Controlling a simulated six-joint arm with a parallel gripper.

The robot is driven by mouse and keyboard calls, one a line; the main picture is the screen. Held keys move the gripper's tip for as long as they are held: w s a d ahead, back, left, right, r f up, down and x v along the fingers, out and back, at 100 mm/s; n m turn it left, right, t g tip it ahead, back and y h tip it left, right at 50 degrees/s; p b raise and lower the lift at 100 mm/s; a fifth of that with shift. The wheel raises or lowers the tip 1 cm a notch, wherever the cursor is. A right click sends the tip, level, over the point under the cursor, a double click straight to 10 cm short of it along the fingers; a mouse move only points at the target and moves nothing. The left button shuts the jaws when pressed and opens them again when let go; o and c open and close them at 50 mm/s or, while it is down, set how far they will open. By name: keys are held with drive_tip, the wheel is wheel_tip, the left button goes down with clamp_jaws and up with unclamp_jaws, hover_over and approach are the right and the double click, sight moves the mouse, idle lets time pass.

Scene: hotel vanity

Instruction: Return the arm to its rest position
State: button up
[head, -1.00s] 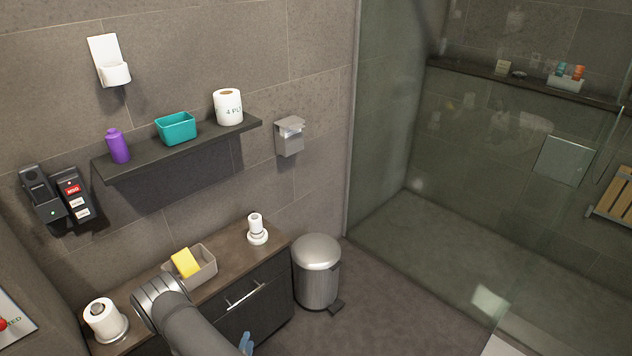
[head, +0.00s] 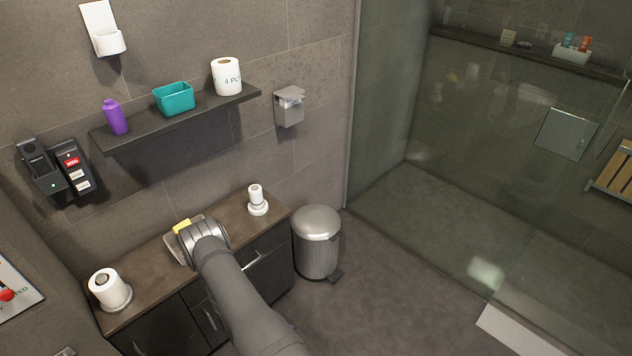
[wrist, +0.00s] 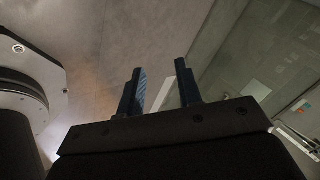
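My arm (head: 245,300) reaches up from the bottom of the head view, with a rounded joint in front of the vanity top. My gripper is out of sight in the head view. In the wrist view my gripper (wrist: 160,90) shows two dark blue fingers standing apart with nothing between them. A yellow block (head: 182,227) sits in a beige box (head: 172,250) on the vanity, and my arm hides much of both.
A wall shelf (head: 180,120) above carries a purple bottle, a teal bin and a roll. A steel bin (head: 317,245) stands right of the vanity. The floor right of it is clear.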

drive_tip(key=shift+s+d+f+g, duration=0.4)
drive_tip(key=shift+s+f+g, duration=0.15)
drive_tip(key=shift+f+g, duration=0.05)
drive_tip(key=w+a+r+n+t+y, duration=0.2)
drive_tip(key=w+a+r+t+y, duration=0.2)
drive_tip(key=a+r+t, duration=0.5)
drive_tip(key=shift+w+a+r+n+t, duration=0.15)
drive_tip(key=shift+a+r+n+t, duration=0.15)
drive_tip(key=shift+a+r, duration=0.8)
drive_tip(key=shift+a+f, duration=0.1)
drive_tip(key=shift+f, duration=0.15)
